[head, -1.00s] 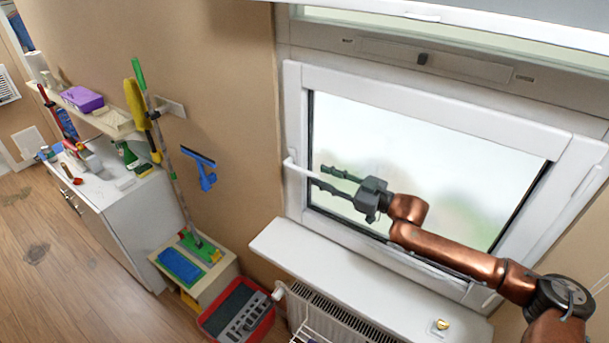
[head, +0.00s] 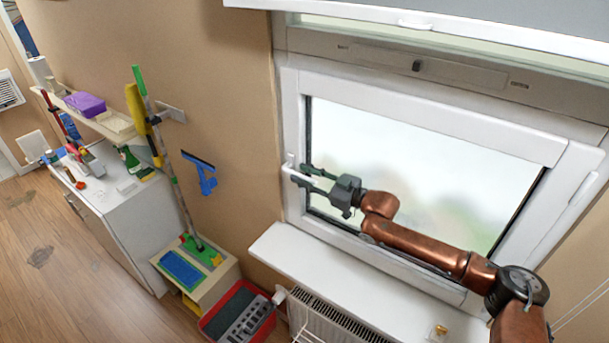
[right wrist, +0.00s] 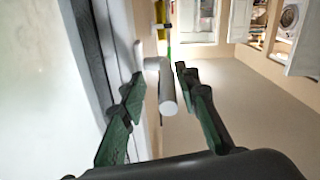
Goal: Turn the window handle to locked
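The white window handle (head: 290,161) is mounted on the left side of the white window frame. Its lever sticks out to the right, roughly level and sloping slightly down in the head view. In the right wrist view the lever (right wrist: 167,88) is a white cylinder between the two fingers. My right gripper (head: 299,174) is open, with its dark green fingers on either side of the lever. In the right wrist view gaps show between the lever and the fingers (right wrist: 158,80). My left gripper is not in view.
The white sill (head: 340,275) runs below the window, with a radiator (head: 325,318) under it. Left of the window, a blue squeegee (head: 203,175) hangs on the wall. A red crate (head: 240,312) stands on the floor. The space around the handle is clear.

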